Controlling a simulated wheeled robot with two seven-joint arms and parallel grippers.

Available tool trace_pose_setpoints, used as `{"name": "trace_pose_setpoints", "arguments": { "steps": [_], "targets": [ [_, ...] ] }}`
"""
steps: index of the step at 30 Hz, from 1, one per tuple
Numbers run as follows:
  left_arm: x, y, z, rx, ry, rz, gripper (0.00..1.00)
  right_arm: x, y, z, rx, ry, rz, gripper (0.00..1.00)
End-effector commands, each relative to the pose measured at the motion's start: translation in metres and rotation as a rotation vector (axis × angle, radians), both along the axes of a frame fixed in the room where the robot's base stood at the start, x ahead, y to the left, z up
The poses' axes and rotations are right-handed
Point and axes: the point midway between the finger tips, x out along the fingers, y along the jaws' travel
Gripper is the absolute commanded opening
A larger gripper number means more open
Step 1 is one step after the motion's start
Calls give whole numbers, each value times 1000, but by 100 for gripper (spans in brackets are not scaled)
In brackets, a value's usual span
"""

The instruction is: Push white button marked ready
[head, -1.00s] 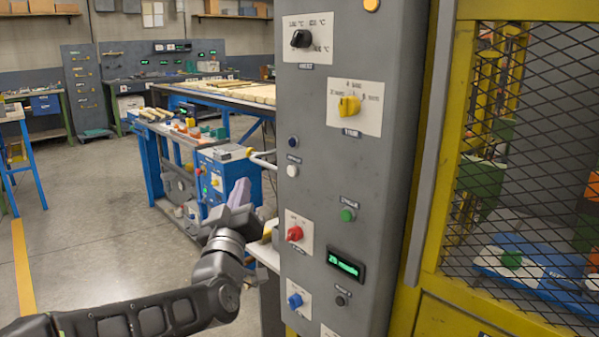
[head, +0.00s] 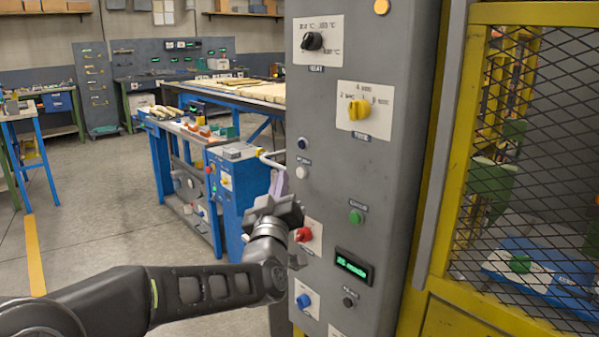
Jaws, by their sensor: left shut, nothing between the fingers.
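The white button (head: 302,172) is a small round button on the left side of the grey control panel (head: 385,190). A small dark label sits just above it, too small to read surely. My left gripper (head: 279,183) points upward just left of and slightly below the white button in the picture. Its pale fingers look closed together with nothing held. I see a narrow gap between fingers and button; how far apart they are in depth I cannot tell. My right gripper is out of view.
Close by on the panel are a dark blue button (head: 303,143), a red knob (head: 303,235), a green button (head: 355,217) and a blue knob (head: 303,301). A yellow mesh cage (head: 468,150) stands right. A blue cabinet (head: 238,190) stands behind my gripper.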

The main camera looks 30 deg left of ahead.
Motion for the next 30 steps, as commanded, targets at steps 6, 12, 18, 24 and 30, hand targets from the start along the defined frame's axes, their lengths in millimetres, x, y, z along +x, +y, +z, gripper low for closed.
{"name": "trace_pose_setpoints", "arguments": {
  "steps": [6, 12, 18, 24, 30],
  "targets": [
    [15, -4, -1, -1, 0, 0, 0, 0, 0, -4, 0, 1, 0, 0],
    [17, -5, -1, -1, 0, -1, 0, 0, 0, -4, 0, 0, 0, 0],
    [17, -5, -1, -1, 0, -1, 0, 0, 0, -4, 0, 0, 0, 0],
    [17, -5, -1, -1, 0, -1, 0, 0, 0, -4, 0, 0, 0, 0],
    [16, -5, -1, -1, 0, -1, 0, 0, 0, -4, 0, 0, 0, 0]
  ]
}}
